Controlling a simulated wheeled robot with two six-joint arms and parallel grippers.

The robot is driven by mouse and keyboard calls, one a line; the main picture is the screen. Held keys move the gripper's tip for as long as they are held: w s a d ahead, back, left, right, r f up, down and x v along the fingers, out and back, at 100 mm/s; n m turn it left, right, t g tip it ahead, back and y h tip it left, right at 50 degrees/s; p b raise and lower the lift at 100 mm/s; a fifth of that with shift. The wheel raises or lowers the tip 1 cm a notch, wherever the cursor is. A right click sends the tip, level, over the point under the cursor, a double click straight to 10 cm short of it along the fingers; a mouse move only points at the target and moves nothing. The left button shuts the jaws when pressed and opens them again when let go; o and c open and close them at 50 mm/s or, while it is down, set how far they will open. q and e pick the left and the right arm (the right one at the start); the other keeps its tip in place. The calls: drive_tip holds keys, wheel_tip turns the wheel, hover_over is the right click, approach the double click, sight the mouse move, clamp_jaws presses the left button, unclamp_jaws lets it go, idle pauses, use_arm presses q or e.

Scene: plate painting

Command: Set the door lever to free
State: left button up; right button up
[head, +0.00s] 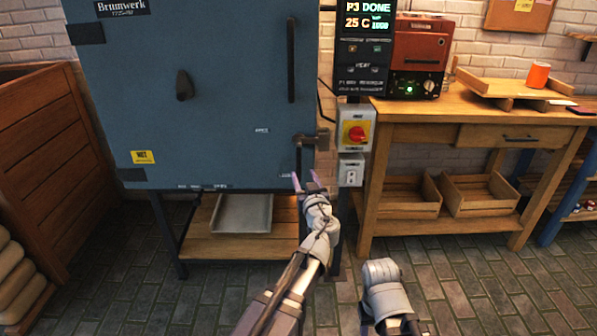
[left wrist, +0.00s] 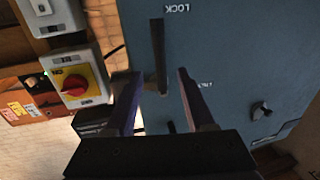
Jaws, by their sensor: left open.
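The dark door lever (head: 298,160) hangs straight down from its pivot at the right edge of the blue kiln door (head: 225,95). Its tip is near the LOCK label (head: 286,175); the FREE label (head: 262,131) is up and to the left. My left gripper (head: 308,181) is open just below the lever's lower end. In the left wrist view the lever (left wrist: 158,45) shows as a dark bar between my two open fingers (left wrist: 162,100), with a gap on both sides; I cannot tell how deep it sits. My right gripper is out of view.
A grey box with a red knob on yellow (head: 355,134) is close to the right of the lever, with a switch box (head: 351,170) below. A wooden workbench (head: 480,110) stands at right. A vertical handle (head: 291,60) is above the lever.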

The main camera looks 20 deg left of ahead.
sight(299, 165)
use_arm(q)
drive_tip(key=shift+w, duration=0.1)
drive_tip(key=x, duration=0.7)
drive_tip(key=shift+w+a, duration=0.2)
drive_tip(key=shift+w, duration=0.1)
clamp_jaws()
idle(1.2)
